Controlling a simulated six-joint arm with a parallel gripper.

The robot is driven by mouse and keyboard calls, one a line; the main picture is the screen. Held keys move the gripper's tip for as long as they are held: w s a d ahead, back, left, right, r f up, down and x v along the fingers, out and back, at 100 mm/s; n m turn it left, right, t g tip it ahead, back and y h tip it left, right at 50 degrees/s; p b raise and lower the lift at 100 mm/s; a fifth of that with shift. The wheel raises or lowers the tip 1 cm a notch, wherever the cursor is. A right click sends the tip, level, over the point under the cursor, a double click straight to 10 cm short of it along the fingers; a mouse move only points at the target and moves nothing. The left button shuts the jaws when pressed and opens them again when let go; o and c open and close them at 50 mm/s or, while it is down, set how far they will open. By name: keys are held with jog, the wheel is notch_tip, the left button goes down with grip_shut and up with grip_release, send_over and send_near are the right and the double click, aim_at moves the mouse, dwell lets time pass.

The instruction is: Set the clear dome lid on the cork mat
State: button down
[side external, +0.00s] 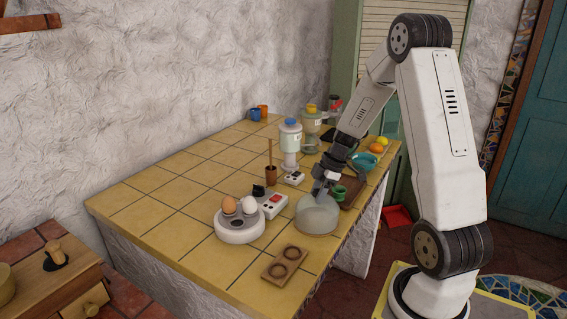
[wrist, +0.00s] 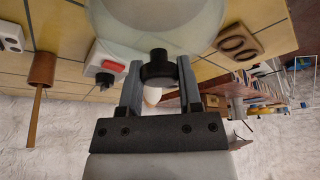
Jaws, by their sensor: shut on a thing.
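The clear dome lid (side external: 318,216) is upright at the counter's right front, very low over the tiles; I cannot tell whether its rim touches anything. My gripper (side external: 322,188) is above it, pointing down. In the wrist view, the dome (wrist: 155,18) fills the top, and its black knob (wrist: 158,68) sits between the fingers of my gripper (wrist: 159,76), which is shut on it. I cannot clearly make out the cork mat; the dome may hide it.
A white egg cooker (side external: 240,232) with eggs stands left of the dome. A wooden board with two round recesses (side external: 285,263) lies in front. A green cup (side external: 338,193) and a dark brown tray (side external: 352,194) are close behind. Bare tiles lie at left.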

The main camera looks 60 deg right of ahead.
dwell(0.3)
jog(key=shift+c, duration=1)
grip_release()
jog(key=shift+r, duration=3.45)
jog(key=shift+a, duration=0.1)
jog(key=s+a+f+m+h, duration=0.1)
jog(key=a+m, duration=0.3)
jog(key=a, duration=0.7)
jog(key=s+a+f+m+h, duration=0.2)
jog(key=a+m, duration=0.3)
jog(key=a, duration=0.7)
jog(key=shift+s+a+f+g, duration=0.15)
jog(key=shift+s+f+g, duration=0.15)
jog(key=shift+s+f, duration=0.35)
